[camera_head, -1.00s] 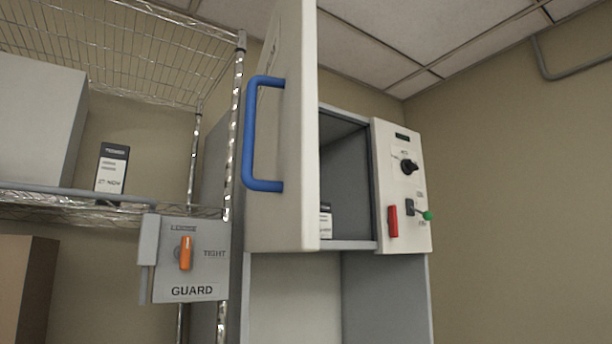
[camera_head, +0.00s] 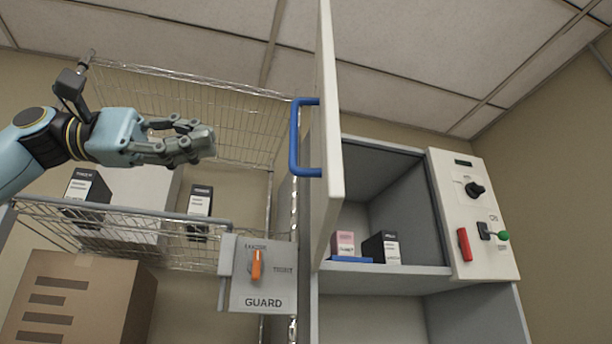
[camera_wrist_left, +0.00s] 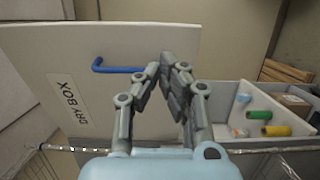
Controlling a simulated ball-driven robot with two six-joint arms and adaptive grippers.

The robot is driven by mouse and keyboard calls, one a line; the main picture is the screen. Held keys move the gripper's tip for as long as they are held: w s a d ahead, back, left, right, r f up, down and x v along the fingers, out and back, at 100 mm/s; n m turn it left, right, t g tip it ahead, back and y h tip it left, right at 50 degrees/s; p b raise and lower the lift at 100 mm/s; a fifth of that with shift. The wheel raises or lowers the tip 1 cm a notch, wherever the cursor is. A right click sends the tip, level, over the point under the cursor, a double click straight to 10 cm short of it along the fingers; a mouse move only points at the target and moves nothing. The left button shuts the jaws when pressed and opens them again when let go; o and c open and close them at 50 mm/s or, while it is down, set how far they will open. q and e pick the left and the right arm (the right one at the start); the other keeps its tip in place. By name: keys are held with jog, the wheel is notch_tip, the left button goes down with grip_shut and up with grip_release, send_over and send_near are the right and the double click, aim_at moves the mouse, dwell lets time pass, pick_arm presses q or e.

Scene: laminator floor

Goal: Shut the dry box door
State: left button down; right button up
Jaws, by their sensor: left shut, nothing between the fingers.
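The dry box door (camera_head: 329,115) stands open, seen almost edge-on in the head view. Its blue handle (camera_head: 294,140) sticks out to the left. In the left wrist view the door's face (camera_wrist_left: 45,50) carries a DRY BOX label and the handle (camera_wrist_left: 118,69). The dry box (camera_head: 400,205) is open to the right of the door. My left gripper (camera_head: 207,143) is shut and empty, left of the handle and apart from it in the head view. In the wrist view its fingertips (camera_wrist_left: 172,64) overlap the door's edge; contact cannot be told. My right gripper is out of view.
A wire rack (camera_head: 130,235) with boxes stands at left, below my left arm. A GUARD plate (camera_head: 262,280) with an orange knob hangs at its corner. A pink box (camera_head: 343,243) and a dark box (camera_head: 381,247) sit inside the dry box. A control panel (camera_head: 474,215) is at right.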

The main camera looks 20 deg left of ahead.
aim_at(326, 139)
pick_arm(q)
jog(key=p+x, duration=0.2)
jog(key=x, duration=0.2)
jog(key=p+x, duration=0.3)
jog(key=x, duration=0.1)
jog(key=p+x, duration=0.3)
jog(key=x, duration=0.2)
jog(key=shift+s+r, duration=0.15)
jog(key=shift+r, duration=0.1)
jog(key=shift+w+d+f+p, duration=0.15)
jog(key=shift+w+d+p, duration=0.05)
jog(key=shift+d+p, duration=0.25)
